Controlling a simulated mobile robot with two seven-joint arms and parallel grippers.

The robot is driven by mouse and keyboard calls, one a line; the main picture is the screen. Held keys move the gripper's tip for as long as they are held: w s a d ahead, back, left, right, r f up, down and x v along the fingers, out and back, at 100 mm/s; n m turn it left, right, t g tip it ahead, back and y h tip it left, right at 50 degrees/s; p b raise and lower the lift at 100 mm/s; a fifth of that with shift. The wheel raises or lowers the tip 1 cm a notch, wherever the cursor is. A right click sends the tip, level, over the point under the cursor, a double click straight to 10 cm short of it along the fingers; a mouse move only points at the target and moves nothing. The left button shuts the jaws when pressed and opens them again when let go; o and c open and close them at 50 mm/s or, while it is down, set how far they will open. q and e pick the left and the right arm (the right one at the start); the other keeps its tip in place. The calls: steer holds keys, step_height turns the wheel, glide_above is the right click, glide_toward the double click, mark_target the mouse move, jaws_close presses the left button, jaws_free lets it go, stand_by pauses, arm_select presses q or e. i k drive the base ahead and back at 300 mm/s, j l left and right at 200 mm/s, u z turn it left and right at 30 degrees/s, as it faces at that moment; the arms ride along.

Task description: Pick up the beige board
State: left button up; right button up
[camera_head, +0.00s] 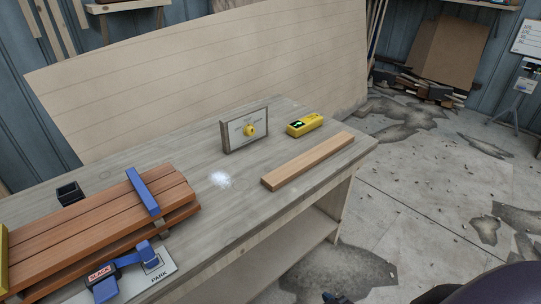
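A beige board (308,162) lies flat on the grey wooden workbench (215,205), along the right part near the front edge. It is a straight, light-brown plank, and nothing touches it from above. My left gripper is not in view. A dark rounded part, likely my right arm, shows at the bottom right corner. A small dark tip (335,298) at the bottom edge may be part of my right gripper, below and apart from the board; its fingers are mostly cut off.
Reddish-brown planks (90,232) with blue clamp parts fill the bench's left. A large pale sheet (200,75) leans behind. Floor at right is mostly open.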

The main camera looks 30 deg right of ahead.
mark_target(275, 180)
steer(key=l+u, duration=0.8)
steer(key=k+l+u, duration=0.2)
steer(key=l, duration=0.2)
steer(key=l+u, duration=0.25)
steer(key=k+l, duration=0.1)
steer(key=l, duration=0.25)
steer(key=k+l+u, duration=0.1)
steer(key=l, duration=0.25)
steer(key=k+l, duration=0.15)
steer(key=l, duration=0.25)
steer(key=k+l+u, duration=0.1)
steer(key=l, duration=0.25)
steer(key=k+l, duration=0.2)
steer(key=l+u, duration=0.05)
steer(key=l, duration=0.1)
